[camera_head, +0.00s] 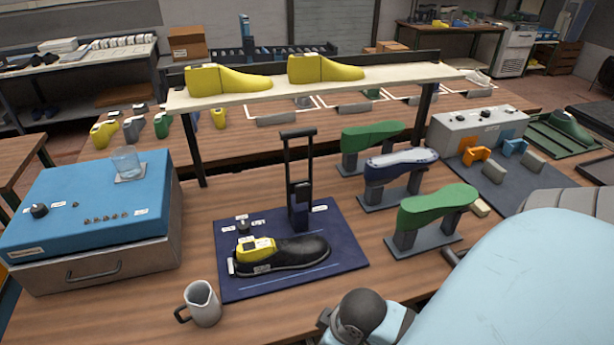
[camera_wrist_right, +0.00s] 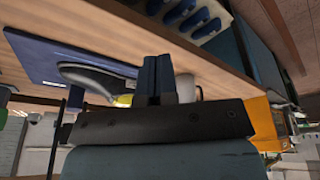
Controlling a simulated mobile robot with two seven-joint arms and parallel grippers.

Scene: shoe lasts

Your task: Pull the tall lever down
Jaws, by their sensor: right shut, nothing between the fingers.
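The tall lever (camera_head: 298,165) is a black frame with a crossbar on top. It stands upright at the back of a dark blue base (camera_head: 335,245). A black shoe (camera_head: 295,255) with a yellow last (camera_head: 256,249) in its opening lies in front of it. In the right wrist view, the blue base (camera_wrist_right: 45,58) and shoe (camera_wrist_right: 90,78) lie beyond my right gripper (camera_wrist_right: 157,60), which is shut and empty. It is apart from the lever. My right arm fills the lower right of the head view, where its fingers are not visible. My left gripper is not in view.
A grey jug (camera_head: 203,304) stands left of the base's front. A blue box (camera_head: 85,205) with a glass beaker (camera_head: 127,161) is at left. Green and blue lasts on stands (camera_head: 430,210) are at right. A shelf (camera_head: 330,86) with yellow lasts spans behind the lever.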

